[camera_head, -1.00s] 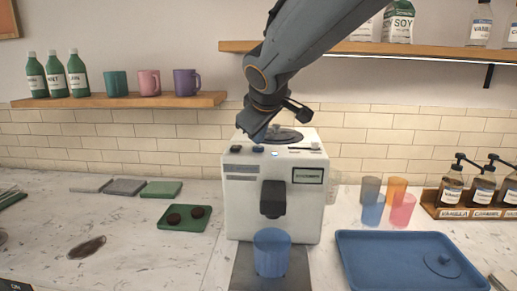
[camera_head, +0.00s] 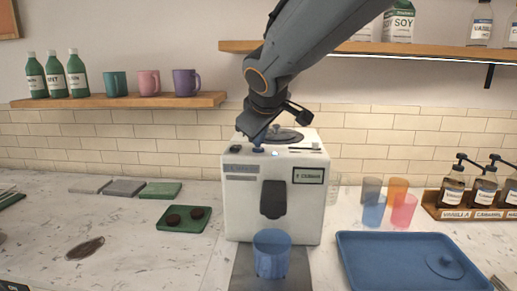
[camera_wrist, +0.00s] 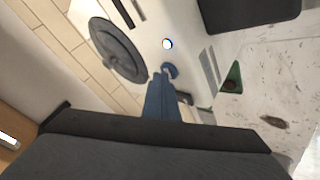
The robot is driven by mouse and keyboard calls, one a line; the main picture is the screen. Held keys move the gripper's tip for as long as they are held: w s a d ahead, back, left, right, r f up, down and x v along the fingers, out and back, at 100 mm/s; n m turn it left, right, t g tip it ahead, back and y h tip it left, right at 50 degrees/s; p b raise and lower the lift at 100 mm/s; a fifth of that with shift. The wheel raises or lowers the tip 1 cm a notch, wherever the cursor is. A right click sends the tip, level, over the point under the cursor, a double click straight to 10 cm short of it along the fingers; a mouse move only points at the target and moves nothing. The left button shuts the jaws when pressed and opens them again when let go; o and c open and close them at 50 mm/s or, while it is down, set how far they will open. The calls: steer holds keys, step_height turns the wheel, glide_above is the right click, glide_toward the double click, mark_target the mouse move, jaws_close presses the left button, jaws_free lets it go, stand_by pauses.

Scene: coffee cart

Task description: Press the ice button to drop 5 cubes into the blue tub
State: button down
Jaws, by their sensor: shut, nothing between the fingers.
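The white ice machine (camera_head: 240,205) stands on the counter with a small display (camera_head: 308,176) on its front and a dark spout (camera_head: 273,199). The display text is too small to read surely. The blue tub (camera_head: 272,254) stands upright below the spout; its inside is hidden.
A round lid (camera_head: 285,136) lies on the machine's top behind my gripper. A blue tray (camera_head: 400,262) and several coloured cups (camera_head: 403,211) stand to the right. A green tray (camera_head: 184,219) lies to the left. Shelves hang on the wall behind.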

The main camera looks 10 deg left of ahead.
mark_target(259, 150)
stand_by(0.6)
steer(key=shift+r+p, duration=0.75)
steer(key=shift+r, duration=0.05)
step_height(259, 150, up, 5)
steer(key=p, duration=0.4)
steer(key=shift+p, duration=0.3)
stand_by(2.1)
step_height(259, 150, up, 4)
steer(key=n+h+p, duration=0.1)
steer(key=n+p, duration=0.4)
steer(key=n, duration=1.1)
steer(key=shift+a+f+n+p, duration=0.1)
steer(key=shift+n+p, duration=0.2)
steer(key=shift+n, duration=0.1)
